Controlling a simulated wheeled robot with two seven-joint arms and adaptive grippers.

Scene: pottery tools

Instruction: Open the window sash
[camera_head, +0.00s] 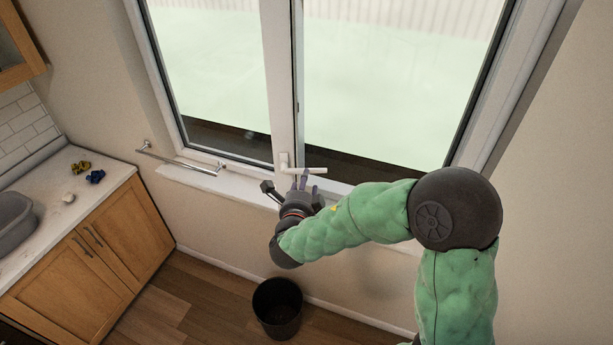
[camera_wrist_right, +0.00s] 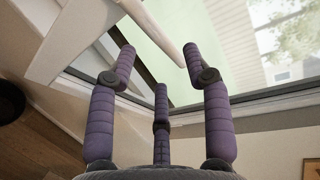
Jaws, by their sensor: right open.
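The window has a left pane and a right pane (camera_head: 395,80), divided by a white upright post (camera_head: 279,80). I cannot tell whether a sash stands slightly ajar. A white handle (camera_head: 308,170) sits low at the post, its lever lying level and pointing right. My right gripper (camera_head: 305,182) is at the handle, just below the lever. In the right wrist view its purple fingers (camera_wrist_right: 160,62) are spread apart, with the white lever (camera_wrist_right: 155,30) reaching between the two outer fingertips. Whether any finger touches the lever is not clear. My left gripper is not in view.
A white sill (camera_head: 205,184) runs below the window, with a metal rail (camera_head: 180,160) at its left. A black bin (camera_head: 278,308) stands on the floor below. A counter (camera_head: 50,190) with small yellow and blue items stands at the left.

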